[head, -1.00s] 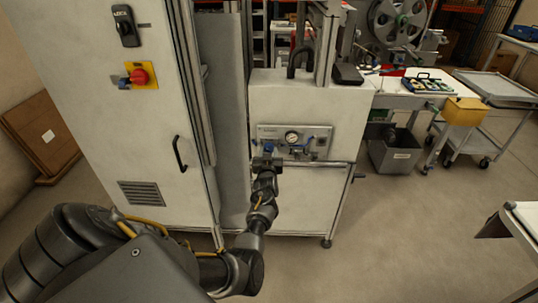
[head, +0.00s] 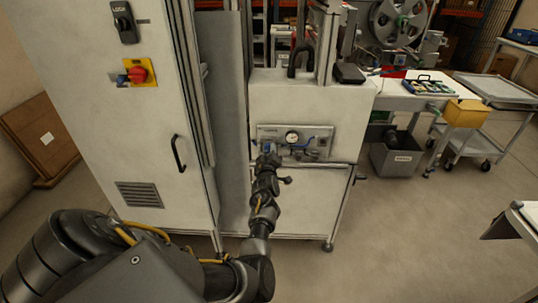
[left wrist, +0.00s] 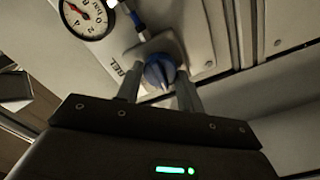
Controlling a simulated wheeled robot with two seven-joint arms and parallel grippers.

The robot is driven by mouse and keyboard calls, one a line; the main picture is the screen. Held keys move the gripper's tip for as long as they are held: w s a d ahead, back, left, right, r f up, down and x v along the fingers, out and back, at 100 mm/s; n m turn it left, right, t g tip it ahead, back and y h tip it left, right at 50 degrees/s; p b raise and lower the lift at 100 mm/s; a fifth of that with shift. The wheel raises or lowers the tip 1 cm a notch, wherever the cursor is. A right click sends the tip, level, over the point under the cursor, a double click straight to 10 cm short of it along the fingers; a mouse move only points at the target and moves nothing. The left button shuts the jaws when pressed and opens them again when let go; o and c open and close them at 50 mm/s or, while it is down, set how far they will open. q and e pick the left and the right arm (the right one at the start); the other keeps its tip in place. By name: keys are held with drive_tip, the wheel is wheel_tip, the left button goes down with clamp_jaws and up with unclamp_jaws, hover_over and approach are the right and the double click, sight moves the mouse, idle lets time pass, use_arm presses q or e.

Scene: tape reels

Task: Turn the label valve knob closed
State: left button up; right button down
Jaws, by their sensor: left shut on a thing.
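The blue label valve knob (left wrist: 158,70) sits on a light grey panel next to lettering that ends in "BEL". A pale pointer mark shows on its face. My left gripper (left wrist: 157,92) has one finger on each side of the knob and is shut on it. In the head view my left gripper (head: 267,157) is at the left part of the valve panel (head: 326,131), mostly hiding the knob. My right gripper is not in view.
A round pressure gauge (head: 292,137) sits just right of the knob, with blue tubing beside it. A tall cabinet (head: 150,120) with a black handle and red switch (head: 138,75) stands left. A grey bin (head: 395,157) stands right; open floor lies in front.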

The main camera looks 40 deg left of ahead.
use_arm(q)
drive_tip(key=shift+d+n, duration=0.15)
drive_tip(key=shift+n, duration=0.45)
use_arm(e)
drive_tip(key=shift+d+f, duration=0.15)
use_arm(q)
drive_tip(key=o, duration=1)
drive_tip(key=shift+w, duration=0.1)
